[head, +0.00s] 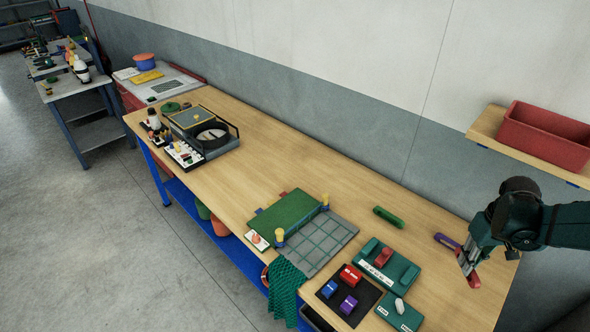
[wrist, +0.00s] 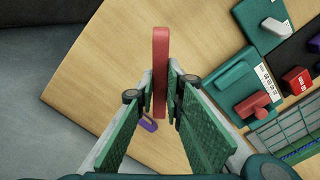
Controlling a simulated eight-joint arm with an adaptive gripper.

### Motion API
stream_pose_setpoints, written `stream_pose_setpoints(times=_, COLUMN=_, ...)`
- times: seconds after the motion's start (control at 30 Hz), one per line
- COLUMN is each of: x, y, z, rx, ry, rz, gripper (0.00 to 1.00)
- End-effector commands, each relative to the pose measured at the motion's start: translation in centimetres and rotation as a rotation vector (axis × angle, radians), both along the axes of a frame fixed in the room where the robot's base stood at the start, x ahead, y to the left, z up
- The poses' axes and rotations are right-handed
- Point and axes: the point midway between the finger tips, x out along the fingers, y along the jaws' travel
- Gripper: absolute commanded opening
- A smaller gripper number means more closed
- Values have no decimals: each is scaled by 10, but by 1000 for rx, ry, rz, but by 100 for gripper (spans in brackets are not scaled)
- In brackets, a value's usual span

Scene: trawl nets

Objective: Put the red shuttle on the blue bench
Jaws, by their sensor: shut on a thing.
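My gripper (head: 470,262) is at the right end of the long wooden-topped bench (head: 340,150), which has a blue frame. It is shut on the red shuttle (head: 474,280), a long narrow piece. In the wrist view the red shuttle (wrist: 160,60) stands between the two green-padded fingers of my gripper (wrist: 163,95), with its far part sticking out beyond them. Bare wood of the bench top (wrist: 110,70) shows behind it. The shuttle appears held above the top; its exact height is hard to tell. Part of it is hidden by the fingers.
A purple piece (head: 447,242) and a green piece (head: 388,217) lie on the bench top. A teal block with a red part (head: 383,257), a black tray (head: 326,293) of coloured blocks and a green mat (head: 285,225) stand leftward. A red bin (head: 545,135) sits on a wall shelf.

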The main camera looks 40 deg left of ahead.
Motion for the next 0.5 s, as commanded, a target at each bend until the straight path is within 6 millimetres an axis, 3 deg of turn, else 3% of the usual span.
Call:
stream_pose_setpoints(times=0.33, x=0, y=0, z=-1, rx=0, ry=0, rz=0, gripper=1)
stream_pose_setpoints(times=0.5, x=0, y=0, z=-12, rx=0, ry=0, rz=0, gripper=1)
